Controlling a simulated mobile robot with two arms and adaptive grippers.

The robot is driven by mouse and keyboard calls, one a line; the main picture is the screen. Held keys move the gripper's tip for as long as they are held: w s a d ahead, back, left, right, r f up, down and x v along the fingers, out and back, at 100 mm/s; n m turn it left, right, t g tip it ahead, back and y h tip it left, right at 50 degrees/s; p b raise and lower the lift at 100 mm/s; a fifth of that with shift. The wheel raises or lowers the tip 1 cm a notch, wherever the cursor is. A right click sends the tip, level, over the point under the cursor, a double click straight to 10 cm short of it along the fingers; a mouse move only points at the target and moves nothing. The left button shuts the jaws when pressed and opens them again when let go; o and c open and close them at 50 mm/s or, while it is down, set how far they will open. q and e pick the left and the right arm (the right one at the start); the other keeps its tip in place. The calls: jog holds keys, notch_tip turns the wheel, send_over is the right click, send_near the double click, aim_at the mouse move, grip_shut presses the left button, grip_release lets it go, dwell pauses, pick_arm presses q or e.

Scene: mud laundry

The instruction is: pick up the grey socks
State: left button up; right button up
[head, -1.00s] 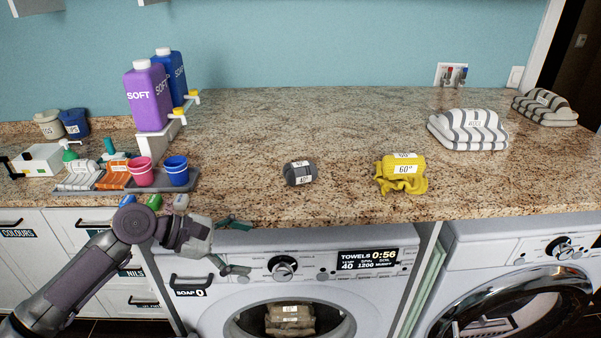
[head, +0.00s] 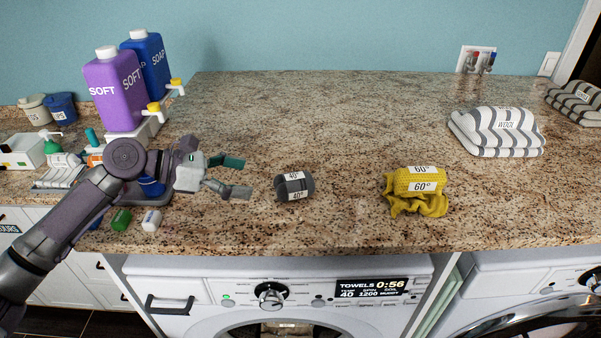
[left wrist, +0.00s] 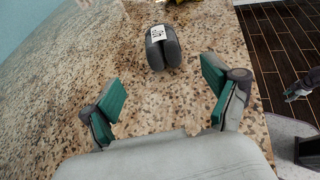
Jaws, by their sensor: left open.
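The grey socks (head: 294,187) are a rolled dark grey bundle with a white "40°" label, lying on the granite counter. My left gripper (head: 240,177) is open and empty, just left of the socks, its fingers pointing right towards them. In the left wrist view the socks (left wrist: 163,47) lie beyond the fingertips, roughly between the two green-padded fingers (left wrist: 165,95), with a gap between. My right gripper is not clearly seen in the head view; a small dark gripper-like part shows at the right edge of the left wrist view.
A yellow cloth bundle (head: 416,190) labelled "60°" lies right of the socks. Purple (head: 115,88) and blue (head: 148,62) bottles stand behind my left arm. Small coloured items (head: 121,220) lie near the front edge. The counter behind the socks is clear.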

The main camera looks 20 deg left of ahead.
aim_at(278, 182)
pick_arm(q)
jog(key=x, duration=0.2)
jog(key=p+x, duration=0.1)
jog(key=x, duration=0.2)
jog(key=p+x, duration=0.1)
jog(key=x, duration=0.1)
jog(key=shift+s+d, duration=0.2)
jog(key=shift+d, duration=0.3)
jog(key=shift+w+d, duration=0.15)
jog(key=shift+w, duration=0.05)
jog(key=p+x, duration=0.2)
jog(key=x, duration=0.2)
jog(key=shift+w+f, duration=0.1)
jog(key=shift+f, duration=0.05)
jog(key=shift+w+d+f+p, duration=0.15)
jog(key=shift+w+d+p, duration=0.05)
jog(key=shift+d+p, duration=0.1)
jog(key=shift+f, duration=0.1)
jog(key=shift+c, duration=0.5)
jog(key=c, duration=1.1)
pick_arm(e)
jog(key=r, duration=0.1)
jog(key=s+r, duration=0.1)
jog(key=r, duration=0.1)
jog(key=s+r, duration=0.1)
jog(key=shift+s+r, duration=0.25)
jog(key=shift+r, duration=0.1)
